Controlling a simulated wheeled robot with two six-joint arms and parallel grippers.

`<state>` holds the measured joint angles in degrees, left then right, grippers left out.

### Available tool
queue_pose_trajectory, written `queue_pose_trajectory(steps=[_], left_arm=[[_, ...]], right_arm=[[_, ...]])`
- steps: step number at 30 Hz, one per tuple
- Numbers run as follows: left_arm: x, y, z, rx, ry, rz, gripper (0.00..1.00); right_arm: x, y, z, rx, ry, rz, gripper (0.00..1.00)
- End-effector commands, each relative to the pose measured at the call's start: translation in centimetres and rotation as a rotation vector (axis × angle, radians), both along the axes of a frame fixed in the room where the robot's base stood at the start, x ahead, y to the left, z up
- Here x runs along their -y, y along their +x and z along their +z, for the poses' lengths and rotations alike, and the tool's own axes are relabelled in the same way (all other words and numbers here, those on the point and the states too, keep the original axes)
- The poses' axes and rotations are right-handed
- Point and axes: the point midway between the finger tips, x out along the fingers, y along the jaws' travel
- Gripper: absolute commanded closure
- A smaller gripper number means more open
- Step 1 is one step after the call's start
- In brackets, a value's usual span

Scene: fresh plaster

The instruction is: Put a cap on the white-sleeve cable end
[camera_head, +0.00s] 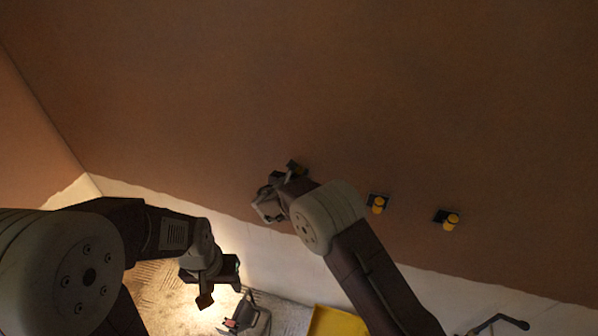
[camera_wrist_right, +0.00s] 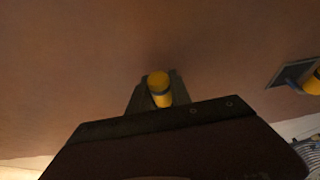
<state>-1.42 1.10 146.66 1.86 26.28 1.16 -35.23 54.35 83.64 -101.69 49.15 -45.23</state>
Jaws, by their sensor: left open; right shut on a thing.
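My right gripper (camera_head: 268,198) is at the wall beside the leftmost dark wall box (camera_head: 293,168). In the right wrist view it is shut on a yellow cap (camera_wrist_right: 158,80), which points toward the plaster wall. I cannot tell whether the cap touches a cable end; no white sleeve shows, hidden behind the cap and gripper. Two more dark boxes to the right bear yellow caps, a middle one (camera_head: 378,204) and a right one (camera_head: 450,221). My left gripper (camera_head: 205,290) is open and empty, low and away from the wall boxes.
The brown plaster wall (camera_head: 300,90) fills most of the view, with a pale unplastered band (camera_head: 265,255) below. A yellow object (camera_head: 337,322), a grey and red tool (camera_head: 247,315) and a dark handle (camera_head: 510,322) sit low down. A neighbouring box (camera_wrist_right: 287,74) is at right.

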Motion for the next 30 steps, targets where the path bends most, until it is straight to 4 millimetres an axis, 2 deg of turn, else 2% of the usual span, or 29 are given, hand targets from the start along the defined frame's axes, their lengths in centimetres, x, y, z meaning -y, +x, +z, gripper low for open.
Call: queue_pose_trajectory(steps=[5,15,30], left_arm=[[0.0,0.0,-0.6,0.0,0.0,0.0,0.5],[0.0,0.0,-3.1,0.0,0.0,0.0,0.5],[0.0,0.0,-3.4,0.0,0.0,0.0,0.5]], right_arm=[[0.0,0.0,-1.5,0.0,-0.001,0.001,1.0],[0.0,0.0,-4.0,0.001,0.0,0.001,1.0],[0.0,0.0,-4.3,0.001,0.0,0.001,1.0]])
